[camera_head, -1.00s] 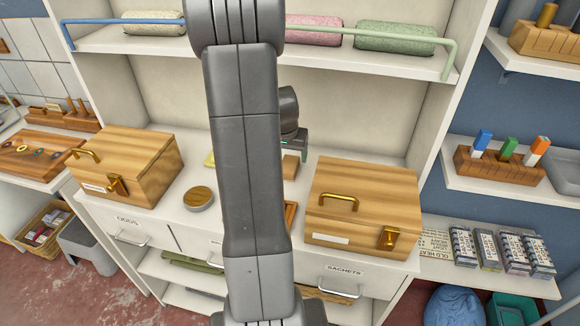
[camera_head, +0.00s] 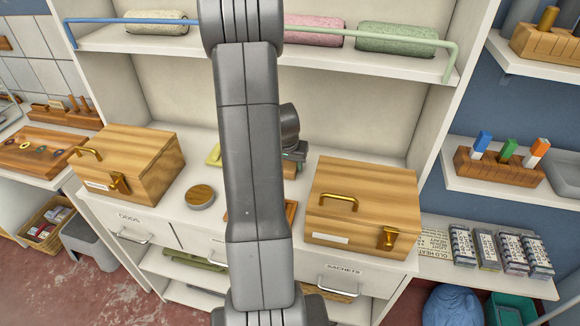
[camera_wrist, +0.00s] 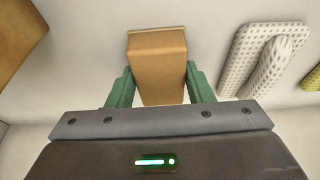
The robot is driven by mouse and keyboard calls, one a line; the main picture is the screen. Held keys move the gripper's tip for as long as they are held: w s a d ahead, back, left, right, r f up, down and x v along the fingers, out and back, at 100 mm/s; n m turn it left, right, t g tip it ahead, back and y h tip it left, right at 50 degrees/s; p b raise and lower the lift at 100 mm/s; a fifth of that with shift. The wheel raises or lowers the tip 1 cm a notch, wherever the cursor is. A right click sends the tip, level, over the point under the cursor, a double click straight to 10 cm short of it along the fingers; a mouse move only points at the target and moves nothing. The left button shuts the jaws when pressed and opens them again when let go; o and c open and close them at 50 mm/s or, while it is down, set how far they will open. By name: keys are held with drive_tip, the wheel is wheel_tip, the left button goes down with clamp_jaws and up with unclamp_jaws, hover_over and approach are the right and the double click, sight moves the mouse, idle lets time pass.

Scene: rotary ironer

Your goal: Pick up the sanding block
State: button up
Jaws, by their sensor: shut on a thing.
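The sanding block is a tan-brown block (camera_wrist: 157,62) between the two green fingers of my gripper (camera_wrist: 160,78) in the wrist view. The fingers are shut on its two sides. Its lower part is hidden behind the gripper body, and I cannot tell whether it touches the white surface. In the head view my gripper (camera_head: 297,154) is over the back of the counter, right of my arm. A little of the block (camera_head: 289,170) shows beside my arm there.
A wooden box (camera_head: 360,205) with brass handle stands to the right, another (camera_head: 130,165) to the left. A round wooden-topped tin (camera_head: 199,196) sits left of my arm. In the wrist view a pale textured pad with a handle (camera_wrist: 238,68) lies right of the block.

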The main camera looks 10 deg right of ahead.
drive_tip(key=shift+r, duration=0.2)
drive_tip(key=shift+c, duration=0.2)
drive_tip(key=shift+s+r+b, duration=0.1)
drive_tip(key=shift+r+b, duration=0.25)
drive_tip(key=shift+b, duration=0.05)
wheel_tip(320, 180, up, 6)
drive_tip(key=shift+r+b, duration=0.2)
drive_tip(key=shift+b, duration=0.2)
drive_tip(key=s+a+b, duration=0.1)
drive_tip(key=s+a, duration=0.1)
drive_tip(key=s, duration=0.4)
drive_tip(key=s+a+b, duration=0.1)
drive_tip(key=s+a, duration=0.2)
drive_tip(key=s, duration=0.3)
drive_tip(key=s+a+b, duration=0.2)
drive_tip(key=s, duration=0.4)
drive_tip(key=shift+s+a+f, duration=0.15)
drive_tip(key=shift+a+f, duration=0.1)
drive_tip(key=shift+a, duration=0.1)
